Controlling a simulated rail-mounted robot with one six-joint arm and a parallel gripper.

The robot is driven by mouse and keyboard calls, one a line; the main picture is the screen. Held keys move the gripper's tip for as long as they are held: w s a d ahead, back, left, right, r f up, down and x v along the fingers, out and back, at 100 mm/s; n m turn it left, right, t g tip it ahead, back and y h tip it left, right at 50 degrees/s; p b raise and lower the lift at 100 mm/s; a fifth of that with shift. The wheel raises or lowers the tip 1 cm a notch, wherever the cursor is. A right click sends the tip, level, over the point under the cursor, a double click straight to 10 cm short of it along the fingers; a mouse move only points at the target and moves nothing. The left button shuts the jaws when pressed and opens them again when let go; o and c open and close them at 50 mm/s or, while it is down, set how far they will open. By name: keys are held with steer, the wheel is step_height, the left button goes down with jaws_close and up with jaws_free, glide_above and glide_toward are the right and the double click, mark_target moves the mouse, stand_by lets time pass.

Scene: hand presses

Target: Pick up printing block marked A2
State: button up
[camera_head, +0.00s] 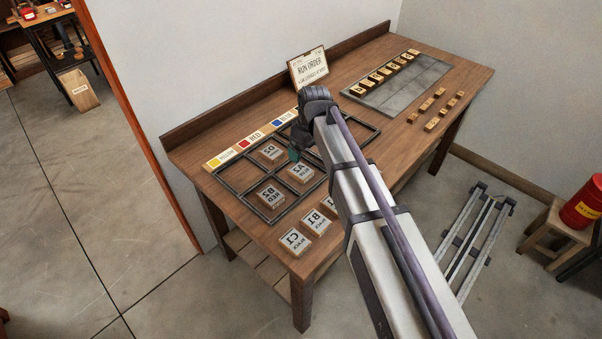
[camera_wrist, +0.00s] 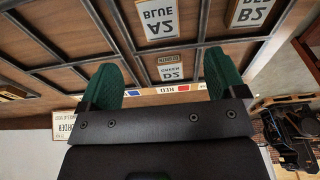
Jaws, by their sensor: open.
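The printing block marked A2 (camera_head: 300,172) lies in a compartment of the dark metal frame (camera_head: 247,185) on the wooden table. In the wrist view my gripper (camera_wrist: 160,76) shows two green fingers set wide apart with nothing held. The D2 block (camera_wrist: 170,67) appears between the fingers but below them, apart.
The B2 block (camera_head: 271,196) is in another frame compartment. Blocks C1 (camera_head: 294,242) and B1 (camera_head: 317,223) lie along the table's front edge. Yellow, red and blue cards (camera_head: 250,140) line the back. A run-order sign (camera_head: 308,68) and grey tray (camera_head: 425,75) are farther right.

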mark_target(301, 170)
steer(key=f+b, duration=0.3)
steer(key=a+f+b, duration=0.1)
steer(key=f+b, duration=0.3)
steer(key=w+f+b, duration=0.1)
steer(key=f+b, duration=0.2)
steer(key=f, duration=0.1)
steer(key=shift+w+a+f+b, duration=0.1)
steer(key=shift+a+b, duration=0.15)
steer(key=shift+b, duration=0.15)
steer(key=shift+r, duration=0.25)
steer(key=c, duration=1)
steer(key=shift+c, duration=0.2)
